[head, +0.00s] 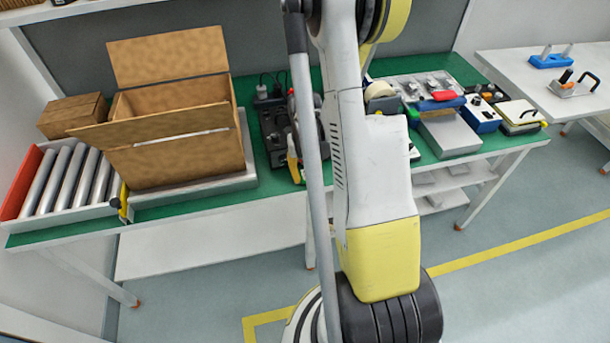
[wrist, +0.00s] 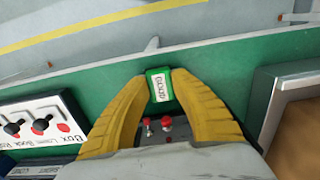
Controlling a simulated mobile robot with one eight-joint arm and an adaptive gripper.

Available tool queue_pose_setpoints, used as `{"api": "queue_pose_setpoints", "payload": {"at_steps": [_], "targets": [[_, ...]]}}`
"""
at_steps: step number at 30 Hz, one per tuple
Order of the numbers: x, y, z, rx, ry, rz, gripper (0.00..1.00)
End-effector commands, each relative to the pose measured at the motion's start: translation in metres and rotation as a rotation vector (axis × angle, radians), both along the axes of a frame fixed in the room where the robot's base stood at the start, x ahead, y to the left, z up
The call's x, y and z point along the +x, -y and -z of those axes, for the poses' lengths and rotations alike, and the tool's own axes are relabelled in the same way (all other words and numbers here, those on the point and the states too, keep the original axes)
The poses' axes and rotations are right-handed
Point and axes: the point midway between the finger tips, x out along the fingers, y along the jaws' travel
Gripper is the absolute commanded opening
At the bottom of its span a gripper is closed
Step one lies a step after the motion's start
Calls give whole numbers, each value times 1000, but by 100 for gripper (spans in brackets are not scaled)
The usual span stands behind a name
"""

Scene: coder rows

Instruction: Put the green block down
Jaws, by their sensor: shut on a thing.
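The green block (wrist: 160,86) has a white label with dark lettering. In the wrist view it sits between the tips of my gripper's yellow fingers (wrist: 159,76), which are shut on it. It is over the green-topped bench (wrist: 215,72), near the bench edge; I cannot tell whether it touches the surface. In the head view my arm stands in front of the bench (head: 262,165), and I make out neither the gripper nor the block there.
A dark device with red-tipped switches (wrist: 167,124) lies below the fingers. A white panel with knobs (wrist: 38,128) is at left. An open cardboard box (head: 175,160) stands on the bench's left part, beside a roller tray (head: 60,180). Tools and devices (head: 450,135) crowd the right part.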

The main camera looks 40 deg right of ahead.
Motion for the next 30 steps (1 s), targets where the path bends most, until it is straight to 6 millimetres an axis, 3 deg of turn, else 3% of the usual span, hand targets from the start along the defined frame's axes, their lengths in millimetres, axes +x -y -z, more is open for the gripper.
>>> {"api": "queue_pose_setpoints", "payload": {"at_steps": [1,2,3,4,16,30], "targets": [[0,0,3,0,0,0,0],[0,0,3,0,0,0,31],[0,0,2,0,0,0,43],[0,0,2,0,0,0,47],[0,0,-7,0,0,0,47],[0,0,-104,0,0,0,47]]}}
